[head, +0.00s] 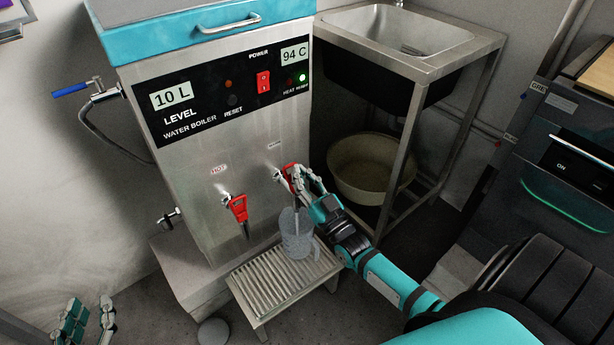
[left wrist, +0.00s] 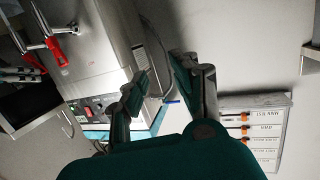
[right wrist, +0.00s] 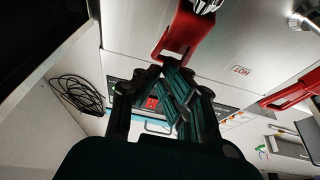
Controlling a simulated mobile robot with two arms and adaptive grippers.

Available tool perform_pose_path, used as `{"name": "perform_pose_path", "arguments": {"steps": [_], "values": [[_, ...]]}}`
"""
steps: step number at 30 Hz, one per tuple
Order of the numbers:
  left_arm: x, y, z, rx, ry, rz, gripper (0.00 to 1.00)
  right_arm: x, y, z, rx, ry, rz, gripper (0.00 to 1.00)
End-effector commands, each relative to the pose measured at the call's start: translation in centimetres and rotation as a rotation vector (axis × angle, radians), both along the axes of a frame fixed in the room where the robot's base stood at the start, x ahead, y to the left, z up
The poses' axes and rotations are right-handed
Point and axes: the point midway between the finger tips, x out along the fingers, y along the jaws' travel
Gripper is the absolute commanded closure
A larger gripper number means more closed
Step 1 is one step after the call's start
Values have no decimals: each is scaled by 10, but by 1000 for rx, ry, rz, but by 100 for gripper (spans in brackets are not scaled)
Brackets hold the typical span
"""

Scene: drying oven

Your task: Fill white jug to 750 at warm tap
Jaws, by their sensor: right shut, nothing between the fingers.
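The water boiler (head: 225,160) has two red-handled taps. The left one, the hot tap (head: 238,208), is labelled HOT; the right tap (head: 287,170) has a label too small to read. A pale, see-through jug (head: 296,240) stands upright below the right tap; its water level and marks cannot be read. My right gripper (head: 303,182) is shut with nothing in it, at the right tap's handle. In the right wrist view its fingertips (right wrist: 172,72) are by the red handle (right wrist: 183,35), perhaps touching it. My left gripper (head: 86,318) is open and empty, low at the left.
The jug is on a slatted drip tray (head: 262,285) in front of the boiler. A sink (head: 345,40) on a steel frame stands to the right, with a beige basin (head: 350,175) below it. A dark appliance (head: 570,160) is at the far right. A blue-handled valve (head: 72,90) sticks out at the boiler's left.

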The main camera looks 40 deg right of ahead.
Motion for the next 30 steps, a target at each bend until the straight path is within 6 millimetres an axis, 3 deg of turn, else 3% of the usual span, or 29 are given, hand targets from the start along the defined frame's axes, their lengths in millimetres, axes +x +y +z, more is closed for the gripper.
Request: {"name": "perform_pose_path", "arguments": {"steps": [6, 13, 30], "values": [[-41, 21, -63, 100, 422, 29, 71, 4, 0, 5, -1, 56, 0, 100], [-113, 47, -107, 190, 837, 59, 71, 7, 0, 6, -2, 109, 0, 100], [-107, 45, -110, 184, 812, 56, 71, 6, 0, 1, -3, 107, 0, 100]]}}
